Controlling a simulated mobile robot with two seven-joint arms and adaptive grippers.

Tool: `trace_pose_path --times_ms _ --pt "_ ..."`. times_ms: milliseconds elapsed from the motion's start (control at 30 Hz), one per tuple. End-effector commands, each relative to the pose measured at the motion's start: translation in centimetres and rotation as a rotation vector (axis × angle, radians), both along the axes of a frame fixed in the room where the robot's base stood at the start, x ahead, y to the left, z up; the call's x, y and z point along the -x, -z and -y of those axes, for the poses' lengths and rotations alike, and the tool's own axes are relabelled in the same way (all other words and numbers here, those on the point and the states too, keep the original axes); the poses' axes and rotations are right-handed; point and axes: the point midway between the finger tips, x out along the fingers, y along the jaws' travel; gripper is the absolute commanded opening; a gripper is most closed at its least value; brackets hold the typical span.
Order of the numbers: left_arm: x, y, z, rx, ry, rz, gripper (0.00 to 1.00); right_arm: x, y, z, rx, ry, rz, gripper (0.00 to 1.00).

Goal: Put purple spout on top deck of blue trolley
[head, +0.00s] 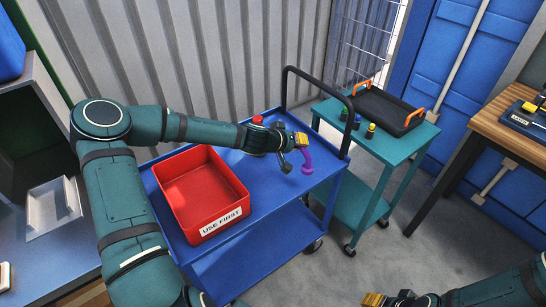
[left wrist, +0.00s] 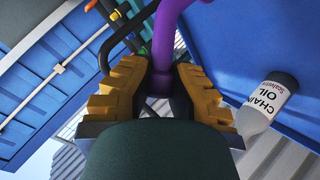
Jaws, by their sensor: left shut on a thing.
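The purple spout (head: 307,162) is a bent tube over the right end of the blue trolley's top deck (head: 268,190). My left gripper (head: 300,147) is shut on it; in the left wrist view the spout (left wrist: 162,50) runs between the yellow fingertips. The spout's lower end is close to the deck; I cannot tell if it touches. My right gripper (head: 385,299) is at the bottom edge of the head view, partly cut off.
A red bin (head: 200,230) marked USE FIRST stands on the deck's left part. A chain oil bottle (left wrist: 268,100) is right of the gripper in the wrist view. A teal trolley (head: 405,146) with a black tray (head: 388,115) stands behind right.

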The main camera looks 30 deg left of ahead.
Motion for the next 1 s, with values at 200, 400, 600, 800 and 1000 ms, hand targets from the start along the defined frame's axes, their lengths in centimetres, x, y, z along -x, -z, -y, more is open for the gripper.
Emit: trace_pose_path --times_ms 200,400,600,800,1000 --pt "-0.6 0.4 -2.0 -0.004 0.067 0.002 0.00 0.1 1.0 0.0 0.000 -0.003 -0.001 0.47" --pt "-0.9 0.3 -3.6 -0.008 0.130 0.004 0.00 0.1 1.6 0.0 -0.001 -0.004 -0.003 0.47" --pt "-1.2 0.1 -5.5 -0.008 0.202 0.006 0.00 0.2 2.4 0.0 -0.001 -0.006 -0.005 0.47" --pt "-1.3 -0.5 -8.6 -0.006 0.300 0.007 0.00 0.3 3.6 -0.1 -0.001 -0.009 -0.007 0.47" --pt "-1.0 -0.9 -10.3 0.002 0.356 0.005 0.00 0.4 4.1 -0.1 -0.002 -0.011 -0.008 0.47"
